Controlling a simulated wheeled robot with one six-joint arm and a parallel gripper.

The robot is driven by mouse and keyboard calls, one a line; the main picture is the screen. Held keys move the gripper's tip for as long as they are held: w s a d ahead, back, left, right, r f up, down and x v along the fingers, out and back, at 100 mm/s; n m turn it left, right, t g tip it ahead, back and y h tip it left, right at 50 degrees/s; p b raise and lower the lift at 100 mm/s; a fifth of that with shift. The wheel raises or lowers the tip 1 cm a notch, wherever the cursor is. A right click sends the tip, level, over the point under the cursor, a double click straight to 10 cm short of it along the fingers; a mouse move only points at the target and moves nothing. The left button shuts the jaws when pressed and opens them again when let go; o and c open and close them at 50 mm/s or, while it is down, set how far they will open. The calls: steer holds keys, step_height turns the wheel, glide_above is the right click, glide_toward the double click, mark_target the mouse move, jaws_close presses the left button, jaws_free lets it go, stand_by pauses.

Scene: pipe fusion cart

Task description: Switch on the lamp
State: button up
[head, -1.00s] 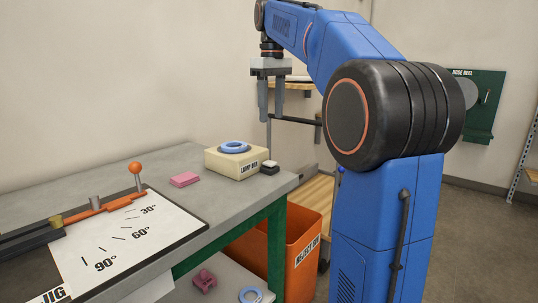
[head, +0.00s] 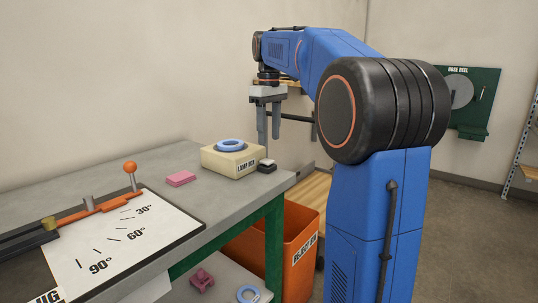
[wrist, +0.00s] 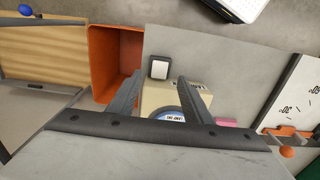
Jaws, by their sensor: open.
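A small dark box with a white rocker top, which looks like a switch (head: 267,166), sits on the grey bench near its right corner. It also shows in the wrist view (wrist: 159,67), between and just beyond my fingertips. My gripper (head: 269,141) points down with its two fingers apart and empty. In the head view it hangs above the switch, with a visible gap. In the wrist view my fingers (wrist: 160,80) reach toward the switch. I cannot make out a lamp for certain.
A cream box (head: 231,162) with a blue ring on top stands beside the switch, its label hard to read. A pink block (head: 180,179) lies to the left. An orange bin (head: 301,257) stands below the bench edge. An angle jig (head: 120,236) fills the bench front.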

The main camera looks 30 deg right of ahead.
mark_target(269, 161)
steer(key=shift+f, duration=3.6)
